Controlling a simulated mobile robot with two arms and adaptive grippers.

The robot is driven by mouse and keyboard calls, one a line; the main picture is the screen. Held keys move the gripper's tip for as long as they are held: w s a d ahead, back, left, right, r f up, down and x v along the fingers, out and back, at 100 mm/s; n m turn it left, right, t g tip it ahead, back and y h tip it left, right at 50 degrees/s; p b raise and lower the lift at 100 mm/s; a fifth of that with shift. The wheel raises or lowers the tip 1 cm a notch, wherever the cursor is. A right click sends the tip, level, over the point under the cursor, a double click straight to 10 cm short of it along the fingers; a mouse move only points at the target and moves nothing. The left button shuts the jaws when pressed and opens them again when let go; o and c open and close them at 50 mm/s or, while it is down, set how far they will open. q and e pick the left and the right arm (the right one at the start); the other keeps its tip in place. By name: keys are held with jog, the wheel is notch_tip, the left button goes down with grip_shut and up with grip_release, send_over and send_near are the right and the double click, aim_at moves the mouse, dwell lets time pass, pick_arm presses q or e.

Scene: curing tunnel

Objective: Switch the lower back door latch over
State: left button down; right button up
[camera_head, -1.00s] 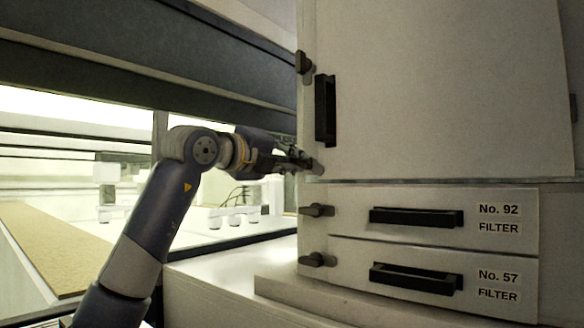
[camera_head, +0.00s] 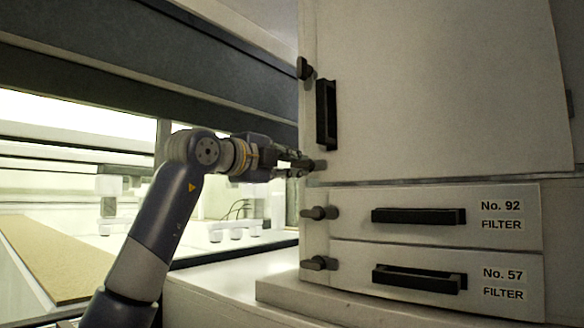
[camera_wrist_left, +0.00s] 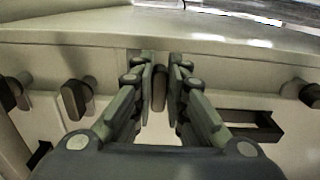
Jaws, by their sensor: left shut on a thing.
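The tall door (camera_head: 440,90) has a black vertical handle (camera_head: 326,114) and two dark latches on its left edge. The lower door latch (camera_head: 319,165) points sideways to the right, at the door's bottom left corner. My left gripper (camera_head: 302,166) is shut on this latch from the left. In the left wrist view the latch (camera_wrist_left: 159,88) stands between the two fingertips (camera_wrist_left: 160,75). The upper door latch (camera_head: 304,68) stands about upright, and it also shows at the right in the left wrist view (camera_wrist_left: 308,94). My right gripper is not in view.
Below the door are two drawers, No. 92 (camera_head: 500,240) and No. 57 (camera_head: 400,303), each with a black handle and its own latch (camera_head: 319,212), (camera_head: 319,263). A pale ledge (camera_head: 290,295) juts out below. A lit opening with a tan belt (camera_head: 55,255) lies left.

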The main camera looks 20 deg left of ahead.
pick_arm(q)
jog(key=shift+a, duration=0.1)
jog(key=c, duration=1.6)
grip_release()
jog(key=shift+s, duration=0.1)
jog(key=v, duration=1.2)
